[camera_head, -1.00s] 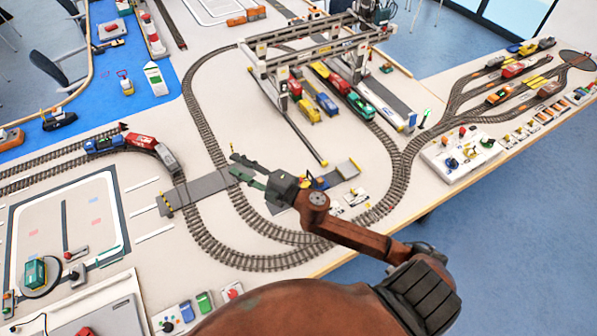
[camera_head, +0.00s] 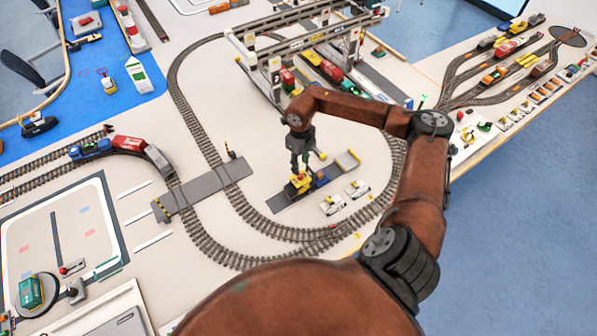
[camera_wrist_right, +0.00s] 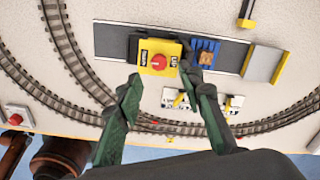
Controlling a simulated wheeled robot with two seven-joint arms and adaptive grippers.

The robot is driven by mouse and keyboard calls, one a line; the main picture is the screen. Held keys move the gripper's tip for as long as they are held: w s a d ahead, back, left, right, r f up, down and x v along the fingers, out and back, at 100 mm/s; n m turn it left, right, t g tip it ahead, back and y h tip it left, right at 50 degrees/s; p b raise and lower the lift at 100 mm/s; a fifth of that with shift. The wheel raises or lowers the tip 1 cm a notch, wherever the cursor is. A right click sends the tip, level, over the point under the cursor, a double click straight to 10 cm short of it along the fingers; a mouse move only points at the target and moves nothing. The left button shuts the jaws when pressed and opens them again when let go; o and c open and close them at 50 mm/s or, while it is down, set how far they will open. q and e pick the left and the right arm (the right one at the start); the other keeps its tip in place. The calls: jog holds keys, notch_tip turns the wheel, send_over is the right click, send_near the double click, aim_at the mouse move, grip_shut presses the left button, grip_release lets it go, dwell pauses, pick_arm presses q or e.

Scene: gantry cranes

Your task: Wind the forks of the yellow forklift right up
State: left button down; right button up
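The yellow forklift (camera_head: 300,184) stands on the dark grey strip inside the track loop. In the right wrist view its yellow top (camera_wrist_right: 146,69) carries a round red knob (camera_wrist_right: 158,62) with lettered labels beside it. A blue piece with an orange-brown load (camera_wrist_right: 205,52) is just to its right. My right gripper (camera_head: 301,167) points down over the forklift. In the wrist view its two green fingers (camera_wrist_right: 162,78) are apart, one toward each side of the yellow top, with nothing between them gripped. I cannot tell whether they touch it. My left gripper is not in view.
Two small white vehicles (camera_head: 344,197) stand close in front of the strip. A tilted grey-and-yellow ramp (camera_head: 347,160) is at the strip's right end. Curved track (camera_head: 222,248) runs around the area. The gantry crane (camera_head: 290,45) stands behind my right arm.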

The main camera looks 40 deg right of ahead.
aim_at(300, 175)
notch_tip(300, 175, down, 6)
jog(key=shift+f, duration=0.15)
dwell(0.3)
grip_shut()
